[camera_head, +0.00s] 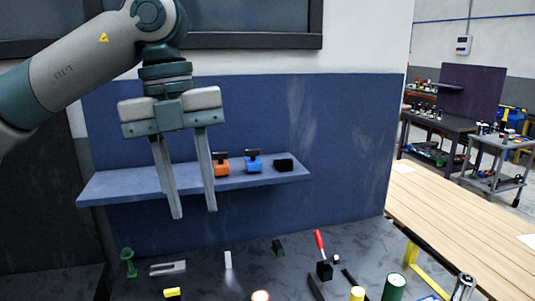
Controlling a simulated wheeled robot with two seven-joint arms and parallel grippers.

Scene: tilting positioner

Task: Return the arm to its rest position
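My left arm comes in from the upper left. Its gripper (195,213) points down in front of the blue wall shelf (125,184), with two long grey fingers spread apart and nothing between them. The gripper is above the dark worktop (205,277) and apart from the objects on it. The fingers cover part of the shelf. My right gripper does not show.
On the shelf stand an orange block (221,170), a blue block (253,164) and a black block (284,165). The worktop holds a green part (128,263), a red-handled clamp (324,268), a green cylinder (393,287) and other small parts. A wooden table (455,220) stands at right.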

